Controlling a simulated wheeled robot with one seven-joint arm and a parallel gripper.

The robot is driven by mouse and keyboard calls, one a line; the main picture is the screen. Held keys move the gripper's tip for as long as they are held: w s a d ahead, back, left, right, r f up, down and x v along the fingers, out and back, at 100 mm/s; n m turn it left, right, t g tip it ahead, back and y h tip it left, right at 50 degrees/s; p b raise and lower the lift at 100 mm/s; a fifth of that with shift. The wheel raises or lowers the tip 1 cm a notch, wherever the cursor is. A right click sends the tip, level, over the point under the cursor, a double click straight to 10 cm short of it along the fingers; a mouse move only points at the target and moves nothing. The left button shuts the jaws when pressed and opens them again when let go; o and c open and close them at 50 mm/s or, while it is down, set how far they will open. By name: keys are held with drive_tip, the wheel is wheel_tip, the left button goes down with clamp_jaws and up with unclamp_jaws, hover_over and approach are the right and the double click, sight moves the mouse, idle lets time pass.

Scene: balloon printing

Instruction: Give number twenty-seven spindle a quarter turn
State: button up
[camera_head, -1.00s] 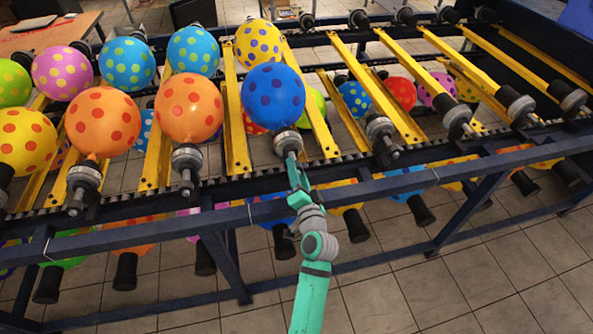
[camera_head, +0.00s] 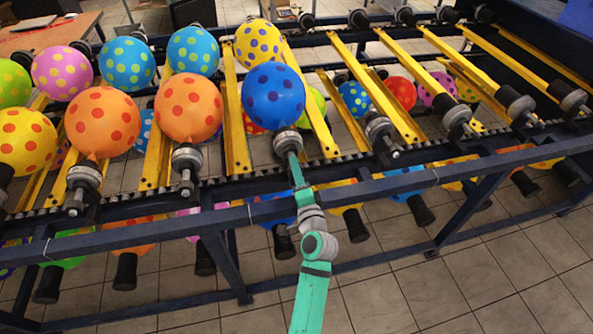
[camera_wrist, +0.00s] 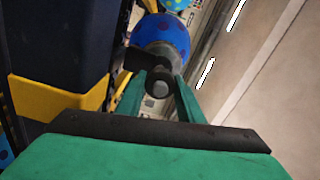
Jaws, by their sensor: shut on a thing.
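A grey metal spindle (camera_head: 287,142) with a blue, dark-spotted balloon (camera_head: 273,96) on it stands at the near edge of the conveyor in the head view. My gripper (camera_head: 296,166) reaches up to its near end. In the wrist view, my green fingers (camera_wrist: 157,92) lie on both sides of the spindle's round dark knob (camera_wrist: 159,84) and are shut on it. The spindle's wide grey body (camera_wrist: 163,38) and the blue balloon show beyond. No number is readable on any spindle.
Neighbouring spindles (camera_head: 187,158) with orange balloons stand to the left. An empty spindle (camera_head: 379,129) stands to the right. A dark blue rail (camera_head: 400,183) runs below my gripper along the conveyor's front. Open tiled floor lies in front.

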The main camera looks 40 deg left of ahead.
drive_tip(key=o, duration=1.1)
drive_tip(key=v, duration=1.1)
